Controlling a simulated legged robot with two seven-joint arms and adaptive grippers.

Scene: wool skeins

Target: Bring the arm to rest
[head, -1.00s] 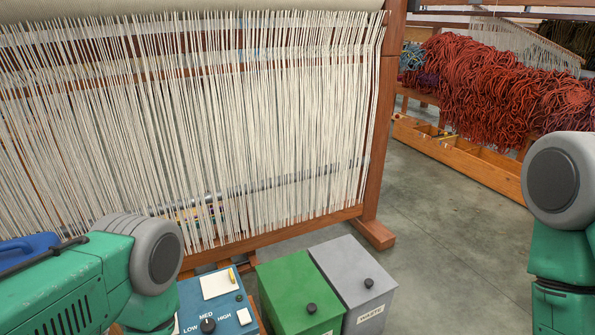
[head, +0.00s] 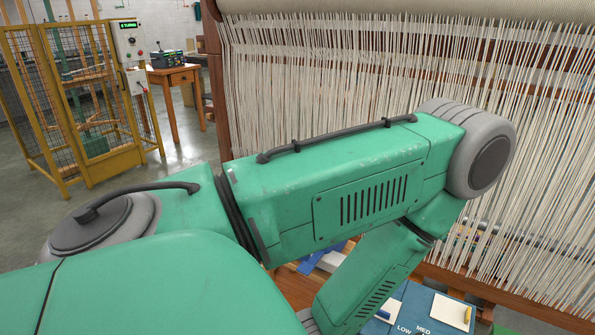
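My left arm (head: 330,185) comes in from the left and fills the middle of the head view. It is green with grey joints. It reaches right to a bent grey joint (head: 490,165), then folds back down and to the left, and its lower link leaves through the bottom edge. The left gripper is out of the picture, so I cannot see whether it holds anything. My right arm and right gripper are not in view.
A loom with white warp threads (head: 330,80) stands close behind the arm. A yellow mesh cage (head: 85,105) and a wooden table (head: 172,80) stand at the back left, with open floor (head: 195,150) in front.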

